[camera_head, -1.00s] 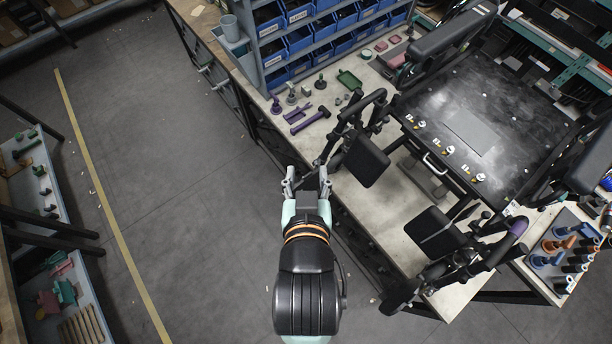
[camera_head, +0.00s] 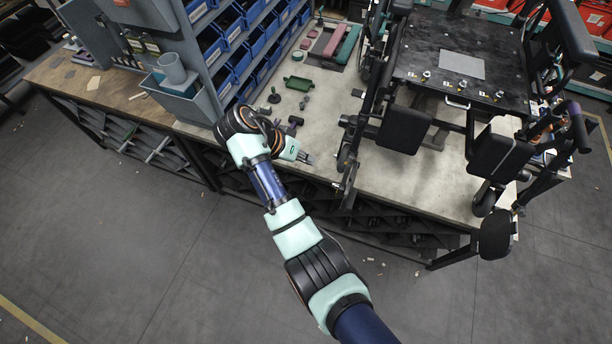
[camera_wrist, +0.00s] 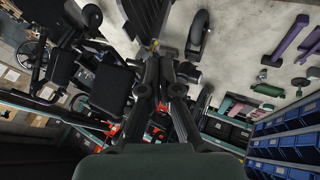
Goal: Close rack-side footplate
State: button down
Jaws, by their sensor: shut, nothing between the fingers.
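The wheelchair stands on the bench at the right of the head view. Its rack-side footplate (camera_head: 403,129) is a dark square pad on the side nearer the blue bins. I cannot tell its exact tilt. The other footplate (camera_head: 499,148) is a similar pad further right. My gripper (camera_head: 307,158) is shut and empty, left of the rack-side footplate and apart from it, beside the chair's dark upright frame bar (camera_head: 349,155). In the wrist view my gripper (camera_wrist: 163,72) points towards a dark chair bar, with dark pads at left; which footplate these are is unclear.
A rack of blue bins (camera_head: 228,32) stands behind my arm. A small caster wheel (camera_wrist: 198,33) shows in the wrist view. The floor (camera_head: 180,240) in front is clear.

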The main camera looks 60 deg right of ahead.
jog(key=s+d+f+p, duration=0.3)
jog(key=s+d+f, duration=0.3)
jog(key=s+f, duration=0.1)
jog(key=shift+s+f, duration=0.3)
jog(key=shift+s, duration=0.25)
jog(key=shift+s+d, duration=0.1)
jog(key=shift+d, duration=0.05)
